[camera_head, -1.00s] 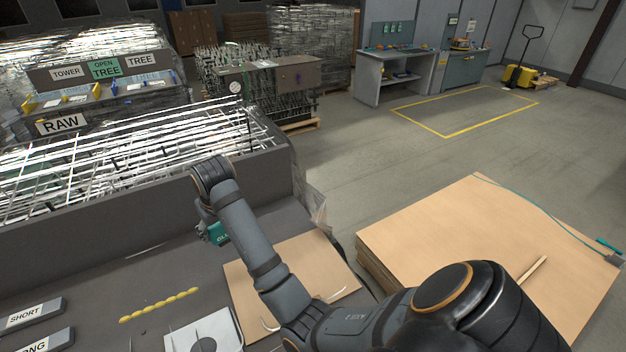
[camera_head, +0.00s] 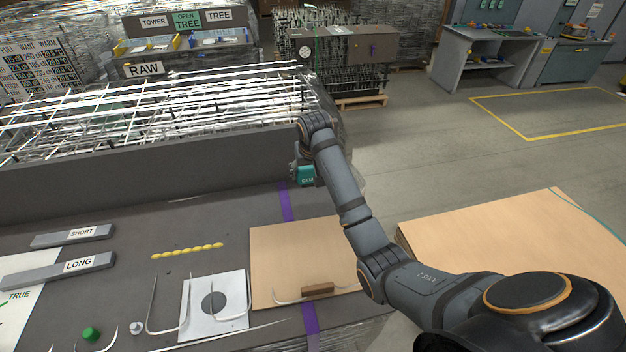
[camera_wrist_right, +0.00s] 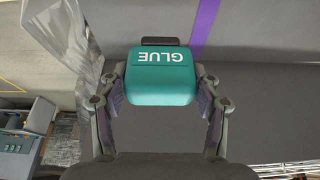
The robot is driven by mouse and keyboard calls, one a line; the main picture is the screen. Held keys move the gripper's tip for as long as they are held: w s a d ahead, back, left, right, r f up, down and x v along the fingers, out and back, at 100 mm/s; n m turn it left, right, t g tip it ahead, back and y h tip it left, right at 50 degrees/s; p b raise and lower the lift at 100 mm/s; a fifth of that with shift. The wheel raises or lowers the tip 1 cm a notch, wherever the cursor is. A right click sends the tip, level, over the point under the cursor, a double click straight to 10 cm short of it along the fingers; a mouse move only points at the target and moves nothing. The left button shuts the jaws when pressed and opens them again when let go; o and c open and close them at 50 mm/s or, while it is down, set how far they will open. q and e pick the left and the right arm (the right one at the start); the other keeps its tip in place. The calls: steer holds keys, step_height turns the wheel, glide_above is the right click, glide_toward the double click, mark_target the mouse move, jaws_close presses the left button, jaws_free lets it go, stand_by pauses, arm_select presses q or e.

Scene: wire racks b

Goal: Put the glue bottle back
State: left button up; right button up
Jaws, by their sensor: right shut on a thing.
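The glue bottle is a teal block-shaped body (camera_head: 307,176) with white GLUE lettering; it also fills the middle of the right wrist view (camera_wrist_right: 160,75). My right gripper (camera_wrist_right: 160,92) is shut on it, one finger on each side. In the head view the right gripper (camera_head: 297,172) is partly hidden behind its own wrist. The bottle is over the back part of the grey table, near the purple stripe (camera_head: 287,202). I cannot tell its exact height above the table. A dark piece shows at the bottle's far end in the wrist view. My left gripper is out of view.
A dark wall (camera_head: 130,175) with wire racks behind it bounds the table's back. A cardboard sheet (camera_head: 285,245), a white plate with a dark disc (camera_head: 233,282), bent wires, a green cap (camera_head: 91,334) and SHORT and LONG bars (camera_head: 60,272) occupy the front.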

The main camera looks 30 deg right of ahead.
steer(key=f, duration=0.1)
steer(key=w+d+f, duration=0.1)
steer(key=f, duration=0.1)
steer(key=w+d+f+p, duration=0.1)
steer(key=shift+w+f, duration=0.1)
steer(key=shift+f, duration=0.05)
steer(key=shift+w+d+f, duration=0.15)
steer(key=shift+d+f, duration=0.05)
steer(key=shift+d, duration=0.05)
step_height(320, 180, down, 2)
steer(key=p, duration=0.2)
steer(key=shift+f+p, duration=0.1)
steer(key=shift+p, duration=0.2)
steer(key=shift+f, duration=0.5)
